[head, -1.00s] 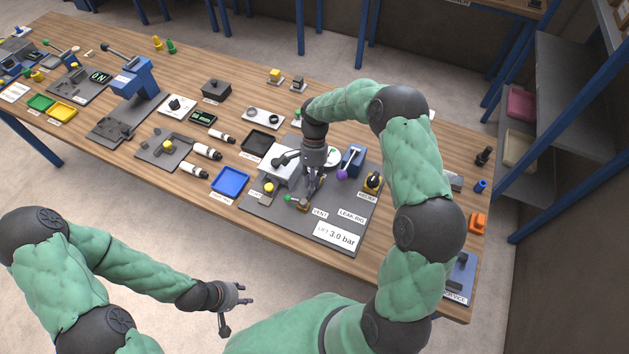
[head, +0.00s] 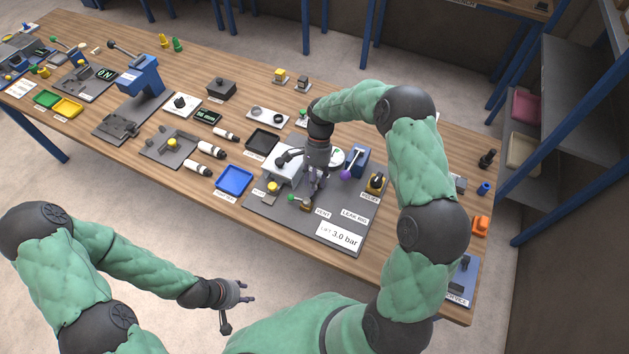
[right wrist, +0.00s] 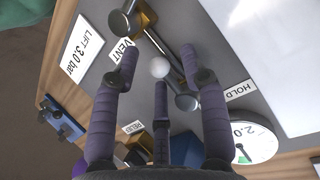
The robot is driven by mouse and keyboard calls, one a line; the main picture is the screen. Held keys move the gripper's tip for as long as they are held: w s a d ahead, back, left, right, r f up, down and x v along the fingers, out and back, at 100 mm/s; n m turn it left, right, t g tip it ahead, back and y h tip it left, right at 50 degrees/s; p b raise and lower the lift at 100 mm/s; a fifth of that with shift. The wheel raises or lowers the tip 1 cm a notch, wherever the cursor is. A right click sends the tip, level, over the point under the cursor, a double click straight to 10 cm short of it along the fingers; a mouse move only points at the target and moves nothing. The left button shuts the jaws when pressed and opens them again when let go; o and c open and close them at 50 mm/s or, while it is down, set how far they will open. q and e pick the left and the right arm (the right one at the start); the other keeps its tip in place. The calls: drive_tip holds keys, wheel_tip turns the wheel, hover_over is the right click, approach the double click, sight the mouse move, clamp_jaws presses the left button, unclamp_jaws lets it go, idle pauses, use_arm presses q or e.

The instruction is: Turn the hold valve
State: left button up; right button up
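In the right wrist view, a metal lever (right wrist: 166,52) runs diagonally near the VENT label (right wrist: 123,51) and a brass block (right wrist: 146,14). A pale ball (right wrist: 160,68) lies beside the lever. The HOLD label (right wrist: 241,91) is to the right. The hold valve's body is partly behind a finger, so I cannot tell its parts apart. My right gripper (right wrist: 161,66) is open, with its fingers spread around the ball and lever; contact is unclear. In the head view, my right gripper (head: 314,190) is low over the grey panel (head: 275,222). My left gripper (head: 243,299) is open and empty, off the table.
A gauge (right wrist: 250,142) is close to the right finger in the wrist view. A blue tray (head: 234,180) lies left of the panel.

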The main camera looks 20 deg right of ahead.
drive_tip(key=v, duration=1.2)
idle(0.5)
